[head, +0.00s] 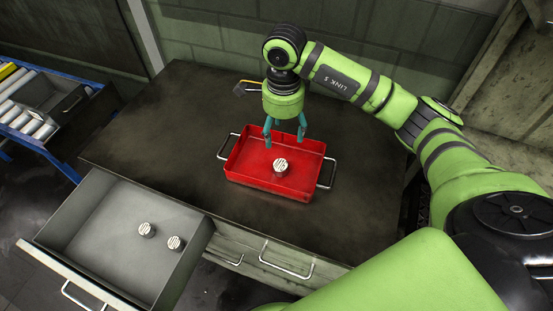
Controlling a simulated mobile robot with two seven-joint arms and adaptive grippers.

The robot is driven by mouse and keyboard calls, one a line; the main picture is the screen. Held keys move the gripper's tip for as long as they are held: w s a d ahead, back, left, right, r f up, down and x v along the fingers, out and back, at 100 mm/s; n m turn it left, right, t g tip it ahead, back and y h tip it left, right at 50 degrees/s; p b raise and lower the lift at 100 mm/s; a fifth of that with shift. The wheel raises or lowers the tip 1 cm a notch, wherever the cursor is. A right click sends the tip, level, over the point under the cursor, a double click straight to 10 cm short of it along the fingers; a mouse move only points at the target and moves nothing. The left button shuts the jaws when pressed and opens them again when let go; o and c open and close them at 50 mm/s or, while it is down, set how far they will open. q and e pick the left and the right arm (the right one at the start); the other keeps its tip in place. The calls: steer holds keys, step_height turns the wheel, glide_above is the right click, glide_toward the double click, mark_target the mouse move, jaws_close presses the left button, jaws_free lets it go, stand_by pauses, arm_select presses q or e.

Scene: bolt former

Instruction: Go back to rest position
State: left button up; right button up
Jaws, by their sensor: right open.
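My right gripper (285,133) has teal fingers and hangs from the green arm that comes in from the right. It is open and empty, pointing down over the back part of the red tray (240,178). A silver ridged bolt former (280,166) stands in the tray, in front of and below the fingers and apart from them. Two more such formers lie in the open drawer, one at the left (147,230) and one at the right (175,243). My left gripper does not show.
The tray sits on a dark worktable (160,130) and has metal handles at both ends. The drawer (100,235) sticks out at the front left. A blue roller conveyor (30,125) stands at the far left. A block wall (200,40) is behind. The tabletop left of the tray is clear.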

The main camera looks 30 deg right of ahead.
steer(key=shift+r, duration=1.35)
